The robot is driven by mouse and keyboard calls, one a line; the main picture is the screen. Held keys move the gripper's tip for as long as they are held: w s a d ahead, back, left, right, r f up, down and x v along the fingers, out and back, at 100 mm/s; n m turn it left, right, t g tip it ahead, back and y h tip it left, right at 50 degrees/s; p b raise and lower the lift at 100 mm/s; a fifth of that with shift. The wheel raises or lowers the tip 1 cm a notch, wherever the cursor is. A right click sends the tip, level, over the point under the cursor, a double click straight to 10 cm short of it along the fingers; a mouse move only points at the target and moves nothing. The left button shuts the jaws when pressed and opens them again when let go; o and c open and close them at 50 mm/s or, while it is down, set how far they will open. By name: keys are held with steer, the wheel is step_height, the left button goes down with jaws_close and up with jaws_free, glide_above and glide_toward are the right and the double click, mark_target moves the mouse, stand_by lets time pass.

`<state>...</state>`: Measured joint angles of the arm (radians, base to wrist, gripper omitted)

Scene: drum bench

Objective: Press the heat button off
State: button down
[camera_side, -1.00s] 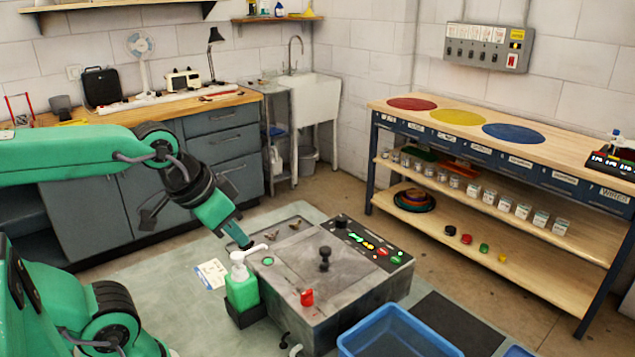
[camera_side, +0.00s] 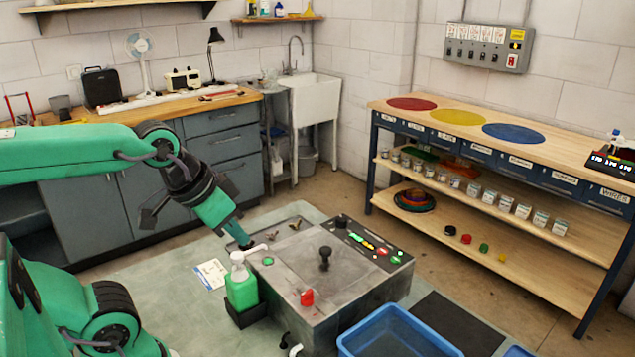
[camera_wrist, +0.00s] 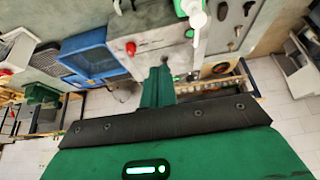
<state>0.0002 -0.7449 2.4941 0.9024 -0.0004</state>
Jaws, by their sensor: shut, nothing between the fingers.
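The grey machine (camera_side: 305,275) stands in the middle of the side view. Its black sloped control panel (camera_side: 366,244) carries several small lit green and yellow marks, a red button (camera_side: 382,252) and a green button (camera_side: 397,260). A round green button (camera_side: 267,261) sits on the top near the left edge, and a red knob (camera_side: 307,297) at the front edge. Labels are too small to read, so I cannot tell which is the heat button. My gripper (camera_side: 246,243) is shut and empty, low beside the pump bottle, left of the panel. Its fingers also show in the wrist view (camera_wrist: 158,84).
A green pump bottle (camera_side: 242,288) with a white pump stands at the machine's left side, close to my gripper. A black upright knob (camera_side: 325,258) rises from the machine's top. A blue bin (camera_side: 400,335) is in front. A shelved bench (camera_side: 500,125) stands at right.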

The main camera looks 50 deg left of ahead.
steer(key=w+r+g, duration=0.1)
steer(key=w+r, duration=0.3)
steer(key=w, duration=0.3)
steer(key=g, duration=0.5)
glide_above(382, 251)
steer(key=shift+f, duration=1.2)
steer(key=shift+f, duration=0.2)
step_height(382, 251, down, 14)
steer(key=shift+r, duration=0.15)
